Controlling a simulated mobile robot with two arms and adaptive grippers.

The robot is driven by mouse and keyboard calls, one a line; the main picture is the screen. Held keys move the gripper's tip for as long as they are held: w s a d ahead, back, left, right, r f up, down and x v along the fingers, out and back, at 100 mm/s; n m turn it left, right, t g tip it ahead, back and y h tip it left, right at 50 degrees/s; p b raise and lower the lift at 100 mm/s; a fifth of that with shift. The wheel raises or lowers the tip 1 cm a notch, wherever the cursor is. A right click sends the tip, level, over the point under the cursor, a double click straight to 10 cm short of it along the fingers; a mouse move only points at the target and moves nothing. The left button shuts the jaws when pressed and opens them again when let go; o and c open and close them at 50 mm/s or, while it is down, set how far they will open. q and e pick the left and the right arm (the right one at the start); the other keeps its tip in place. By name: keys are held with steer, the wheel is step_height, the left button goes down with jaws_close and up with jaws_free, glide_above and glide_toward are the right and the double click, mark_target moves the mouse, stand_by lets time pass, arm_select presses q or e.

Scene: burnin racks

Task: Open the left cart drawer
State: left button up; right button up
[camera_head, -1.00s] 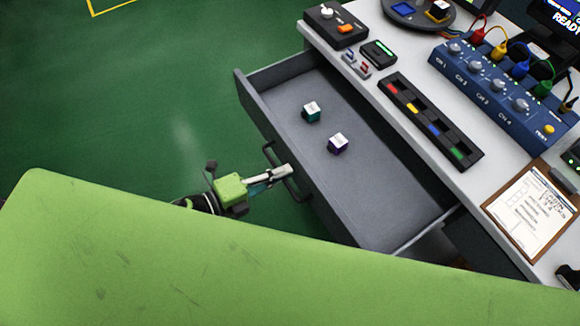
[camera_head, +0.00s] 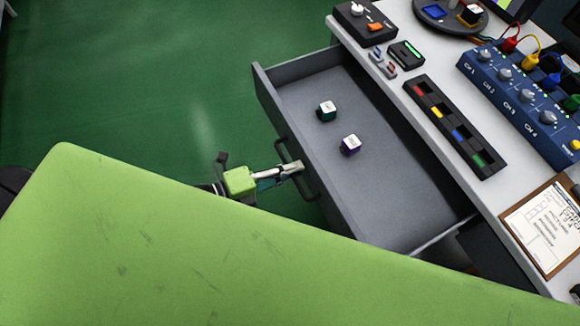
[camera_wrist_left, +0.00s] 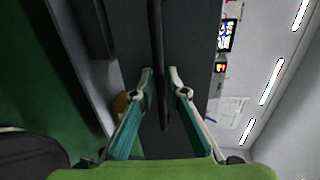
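The grey left cart drawer (camera_head: 395,165) is pulled well out from under the white cart top in the head view, its inside showing. Its dark bar handle (camera_head: 309,181) is on the front panel, facing left. My left gripper (camera_head: 296,167) is at the handle, its fingers drawn together around the bar. In the left wrist view, the fingertips (camera_wrist_left: 162,78) stand on either side of the dark handle bar (camera_wrist_left: 158,40). My right gripper is not in view.
The cart top (camera_head: 395,95) carries a black switch box (camera_head: 364,24), a slotted tray (camera_head: 450,125), a blue channel box (camera_head: 520,105) and a clipboard (camera_head: 545,225). Green floor (camera_head: 130,80) left of the drawer is clear. My green body covers the lower view.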

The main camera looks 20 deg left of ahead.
arm_select(q)
steer(key=v, duration=1.2)
stand_by(0.4)
steer(key=a+f+n+y, duration=0.3)
steer(key=a+f+n, duration=0.15)
steer(key=f, duration=0.35)
steer(key=s+a+f+n+y, duration=0.1)
steer(key=a+f+n+y, duration=0.2)
steer(key=f+n, duration=0.35)
steer(key=a+f+n+y, duration=0.3)
steer(key=a+f, duration=0.1)
steer(key=f, duration=0.6)
steer(key=s+d+f+n+g+y, duration=0.1)
steer(key=s+d+f+n+g, duration=0.3)
steer(key=s+f, duration=0.5)
steer(key=s+d+f+n+g+y+p, duration=0.1)
steer(key=s+d+f+n+g, duration=0.3)
steer(key=s+f, duration=0.6)
steer(key=s+n+g, duration=0.2)
steer(key=s, duration=0.1)
steer(key=shift+n, duration=0.3)
